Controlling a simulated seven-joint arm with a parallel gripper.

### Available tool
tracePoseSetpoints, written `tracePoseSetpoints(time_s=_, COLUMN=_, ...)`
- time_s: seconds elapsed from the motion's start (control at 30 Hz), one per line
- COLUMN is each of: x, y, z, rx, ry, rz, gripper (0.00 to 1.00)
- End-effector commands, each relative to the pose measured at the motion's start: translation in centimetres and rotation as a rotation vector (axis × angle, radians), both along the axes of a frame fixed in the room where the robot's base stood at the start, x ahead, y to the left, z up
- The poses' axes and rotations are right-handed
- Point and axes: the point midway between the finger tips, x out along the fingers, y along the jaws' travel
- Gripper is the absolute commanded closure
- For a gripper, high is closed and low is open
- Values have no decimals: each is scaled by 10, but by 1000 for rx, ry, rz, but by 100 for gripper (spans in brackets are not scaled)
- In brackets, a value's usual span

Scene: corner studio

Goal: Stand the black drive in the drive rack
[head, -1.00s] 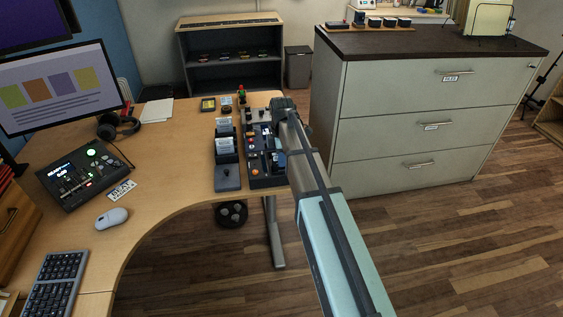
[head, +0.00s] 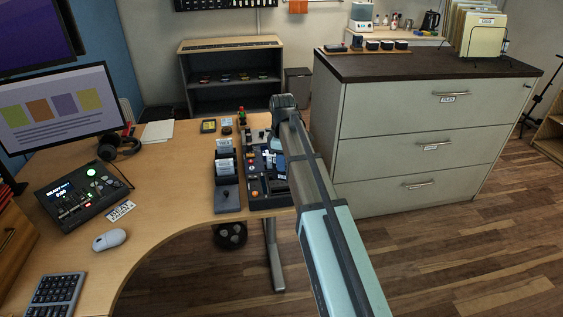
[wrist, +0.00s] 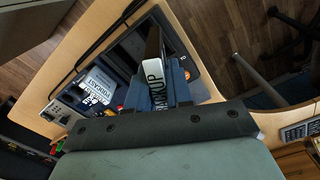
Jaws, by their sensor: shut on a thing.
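My gripper (wrist: 172,92) is low over the equipment tray on the desk, shut on a dark slab with a white label on its end, which I take as the black drive (wrist: 152,44). In the head view my arm hides most of the grasp. The wrist view does not clearly show this stand.
The equipment tray (head: 256,186) carries knobs and small blocks close around my gripper. A console (head: 75,201), mouse (head: 110,240) and headphones (head: 119,145) lie to the left. A filing cabinet (head: 430,140) stands to the right. The desk's middle is clear.

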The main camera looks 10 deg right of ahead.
Motion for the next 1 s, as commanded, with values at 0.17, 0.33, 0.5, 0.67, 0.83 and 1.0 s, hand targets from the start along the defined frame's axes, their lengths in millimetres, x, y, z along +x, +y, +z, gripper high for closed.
tracePoseSetpoints(time_s=0.17, x=-13, y=-2, z=8, rx=0, ry=-1, rz=-255, gripper=100)
tracePoseSetpoints(time_s=0.33, x=-24, y=-5, z=20, rx=0, ry=-1, rz=-464, gripper=100)
tracePoseSetpoints(time_s=0.5, x=-33, y=-8, z=31, rx=0, ry=-1, rz=-597, gripper=100)
tracePoseSetpoints(time_s=0.67, x=-41, y=-11, z=44, rx=0, ry=-1, rz=-694, gripper=100)
tracePoseSetpoints(time_s=0.83, x=-46, y=-14, z=59, rx=0, ry=-1, rz=-765, gripper=100)
tracePoseSetpoints(time_s=1.0, x=-33, y=-11, z=76, rx=0, ry=-1, rz=-747, gripper=100)
